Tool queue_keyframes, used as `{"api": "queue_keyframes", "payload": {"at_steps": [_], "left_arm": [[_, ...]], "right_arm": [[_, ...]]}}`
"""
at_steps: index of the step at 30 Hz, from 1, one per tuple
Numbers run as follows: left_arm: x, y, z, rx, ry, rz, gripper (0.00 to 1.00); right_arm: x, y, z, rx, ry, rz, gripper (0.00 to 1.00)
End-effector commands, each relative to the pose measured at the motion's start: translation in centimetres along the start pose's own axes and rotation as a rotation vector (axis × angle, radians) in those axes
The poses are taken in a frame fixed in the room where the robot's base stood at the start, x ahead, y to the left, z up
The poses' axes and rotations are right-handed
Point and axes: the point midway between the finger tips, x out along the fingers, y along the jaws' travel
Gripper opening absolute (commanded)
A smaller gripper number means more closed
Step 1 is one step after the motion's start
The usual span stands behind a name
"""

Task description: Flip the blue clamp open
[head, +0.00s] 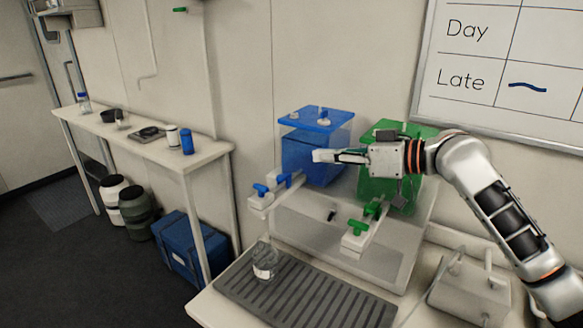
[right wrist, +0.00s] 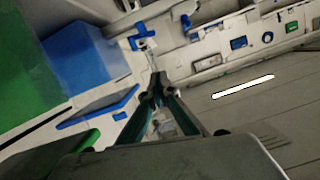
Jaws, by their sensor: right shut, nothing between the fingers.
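Blue fittings sit on the left white spout of the dispenser: one near its outer end (head: 262,190) and one further back (head: 284,180). I cannot tell for sure which is the clamp, or its position. A blue fitting (right wrist: 140,40) also shows in the right wrist view, beyond my fingertips. My right gripper (head: 318,156) is shut and empty, in front of the blue tank (head: 305,165) in the picture, above and to the right of the blue fittings and apart from them. It also shows in the right wrist view (right wrist: 156,90). My left gripper is out of view.
The green tank (head: 375,190) is partly hidden by my right gripper. Green fittings (head: 355,228) sit on the right spout. A glass beaker (head: 265,262) stands on the grey ribbed tray (head: 325,303). A grey box (head: 465,290) stands at the right. A side shelf (head: 205,158) is at the left.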

Motion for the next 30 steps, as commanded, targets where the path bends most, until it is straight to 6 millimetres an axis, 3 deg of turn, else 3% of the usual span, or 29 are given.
{"api": "queue_keyframes", "payload": {"at_steps": [14, 20, 30], "left_arm": [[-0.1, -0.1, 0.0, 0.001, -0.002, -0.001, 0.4], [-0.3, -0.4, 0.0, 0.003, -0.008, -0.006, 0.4], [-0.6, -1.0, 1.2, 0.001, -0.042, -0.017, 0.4]], "right_arm": [[0.7, -0.1, -0.1, 0.002, 0.001, -0.002, 0.0], [3.6, -0.1, -0.1, 0.003, 0.001, -0.003, 0.0], [10.2, -0.1, -0.1, 0.004, 0.001, -0.003, 0.0]]}}
